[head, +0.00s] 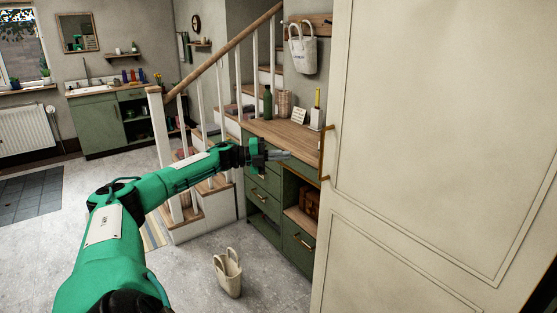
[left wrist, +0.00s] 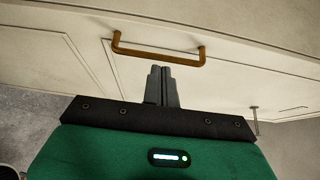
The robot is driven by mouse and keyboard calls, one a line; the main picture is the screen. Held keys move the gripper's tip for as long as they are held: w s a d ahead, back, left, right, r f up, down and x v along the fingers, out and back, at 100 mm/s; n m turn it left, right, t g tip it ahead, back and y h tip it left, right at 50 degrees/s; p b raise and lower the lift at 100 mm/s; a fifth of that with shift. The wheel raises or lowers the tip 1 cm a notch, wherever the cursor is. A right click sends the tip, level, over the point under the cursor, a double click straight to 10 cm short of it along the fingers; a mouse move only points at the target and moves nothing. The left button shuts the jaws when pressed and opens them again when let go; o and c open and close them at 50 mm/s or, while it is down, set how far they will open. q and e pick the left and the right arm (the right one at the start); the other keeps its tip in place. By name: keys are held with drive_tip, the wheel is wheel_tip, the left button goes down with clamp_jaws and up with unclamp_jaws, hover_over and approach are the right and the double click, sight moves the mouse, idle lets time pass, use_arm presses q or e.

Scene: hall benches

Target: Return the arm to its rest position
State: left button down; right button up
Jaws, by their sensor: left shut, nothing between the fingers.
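My left arm is green and reaches forward from the lower left of the head view. Its gripper (head: 284,155) is out in front of the green bench's drawers, just below the wooden top. In the left wrist view the two dark fingers (left wrist: 161,72) are together with nothing between them. They point at a cream door with a brass handle (left wrist: 158,55). The fingertips appear just below the handle in that view; I cannot tell whether they touch it. My right gripper is not in view.
The cream door (head: 430,130) fills the right side, its brass handle (head: 323,153) near the gripper. The bench top (head: 285,135) holds a green bottle (head: 267,103) and a card (head: 299,116). A tote bag (head: 229,273) stands on the floor. Stairs rise behind the arm.

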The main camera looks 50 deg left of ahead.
use_arm(q)
drive_tip(key=shift+s+a, duration=0.25)
drive_tip(key=shift+s, duration=0.25)
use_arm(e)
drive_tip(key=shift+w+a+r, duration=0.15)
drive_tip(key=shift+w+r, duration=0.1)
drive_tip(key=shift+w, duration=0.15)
